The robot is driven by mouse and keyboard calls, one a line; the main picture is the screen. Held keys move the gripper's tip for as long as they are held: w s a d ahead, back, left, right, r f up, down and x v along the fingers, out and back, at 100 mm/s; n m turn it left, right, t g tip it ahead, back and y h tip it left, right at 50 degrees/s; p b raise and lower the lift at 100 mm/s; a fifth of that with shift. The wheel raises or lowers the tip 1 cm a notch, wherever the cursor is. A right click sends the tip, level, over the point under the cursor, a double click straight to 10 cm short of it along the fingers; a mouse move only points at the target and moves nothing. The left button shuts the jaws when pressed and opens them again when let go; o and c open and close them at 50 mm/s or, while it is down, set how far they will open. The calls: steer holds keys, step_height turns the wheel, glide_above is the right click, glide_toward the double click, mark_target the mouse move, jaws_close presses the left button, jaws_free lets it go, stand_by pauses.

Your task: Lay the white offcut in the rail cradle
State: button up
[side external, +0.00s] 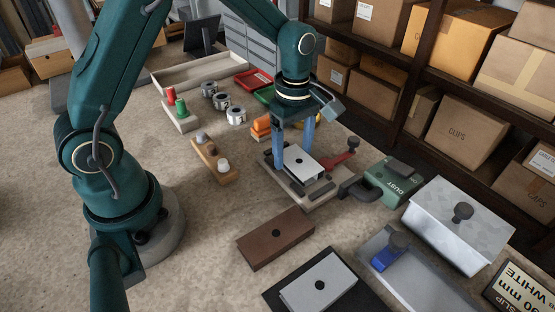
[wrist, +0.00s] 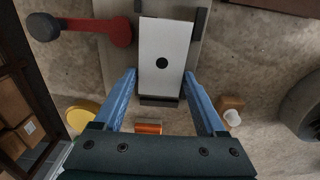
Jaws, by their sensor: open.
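The white offcut (side external: 306,165), a flat plate with a dark round spot, lies in the rail cradle (side external: 322,196), between its dark blocks. In the wrist view the white offcut (wrist: 165,40) lies lengthwise ahead of my fingers, over the pale cradle base (wrist: 113,65). My gripper (side external: 294,158) is open, with its blue fingers pointing down at the cradle. In the wrist view the fingertips of my gripper (wrist: 160,75) are on either side of the offcut's near end. Nothing is held between them. I cannot tell whether a finger touches the plate.
A red-handled clamp (side external: 338,161) stands at the cradle's side. A green dust box (side external: 388,183) is close to the right. A brown plate (side external: 275,238) and a light grey plate (side external: 318,284) on a black mat lie in front. Bare bench (side external: 200,245) is free at left.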

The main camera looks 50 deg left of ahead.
mark_target(292, 156)
steer(key=shift+s+f, duration=0.1)
steer(key=shift+s, duration=0.25)
step_height(292, 156, up, 12)
steer(key=s+d+r+m+t, duration=0.1)
steer(key=s+m+t, duration=0.4)
steer(key=s+m, duration=0.8)
steer(key=m, duration=0.5)
steer(key=shift+s+r, duration=0.3)
steer(key=shift+s, duration=0.1)
